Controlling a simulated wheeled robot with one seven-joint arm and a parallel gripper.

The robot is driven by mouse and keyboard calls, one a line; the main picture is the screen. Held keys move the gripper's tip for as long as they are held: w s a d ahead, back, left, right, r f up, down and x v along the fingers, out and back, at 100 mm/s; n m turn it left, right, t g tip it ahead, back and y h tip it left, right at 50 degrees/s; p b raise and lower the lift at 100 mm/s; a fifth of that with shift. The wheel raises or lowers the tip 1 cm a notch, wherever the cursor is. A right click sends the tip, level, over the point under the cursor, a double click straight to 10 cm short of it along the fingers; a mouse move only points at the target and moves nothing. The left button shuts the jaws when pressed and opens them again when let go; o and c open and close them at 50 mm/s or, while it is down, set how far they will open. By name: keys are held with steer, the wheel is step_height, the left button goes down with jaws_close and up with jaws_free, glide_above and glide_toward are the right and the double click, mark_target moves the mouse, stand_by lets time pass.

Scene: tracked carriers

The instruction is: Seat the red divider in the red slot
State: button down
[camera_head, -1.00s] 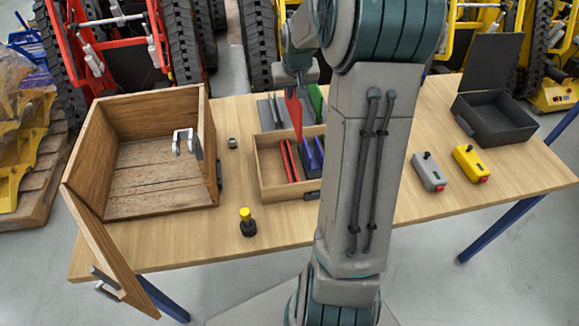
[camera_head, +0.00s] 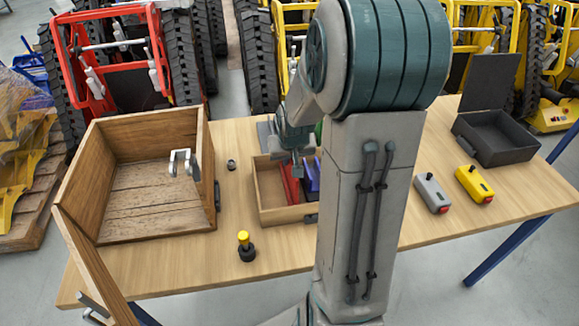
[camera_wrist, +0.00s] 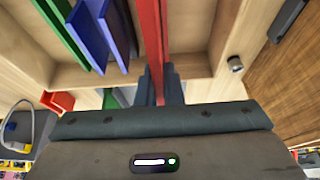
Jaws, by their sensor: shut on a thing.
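The red divider (camera_wrist: 163,85) stands edge-on between the fingers of my gripper (camera_wrist: 160,82) in the wrist view, and the gripper is shut on it. In the wrist view the blue walls (camera_wrist: 98,32) and green walls (camera_wrist: 62,35) are left of the divider. Whether its lower edge is inside the slot is hidden.
An open wooden box (camera_head: 150,236) stands to the left. A yellow-topped knob (camera_head: 246,245) sits in front of the tray. Grey (camera_head: 431,193) and yellow (camera_head: 474,184) control boxes and an open black case (camera_head: 497,140) are to the right.

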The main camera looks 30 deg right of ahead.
mark_target(289, 166)
steer(key=shift+f, duration=1.3)
steer(key=shift+f, duration=0.1)
steer(key=shift+f+b, duration=0.15)
steer(key=shift+b, duration=0.2)
steer(key=c, duration=1.6)
jaws_free()
steer(key=shift+o, duration=0.2)
steer(key=shift+r, duration=0.25)
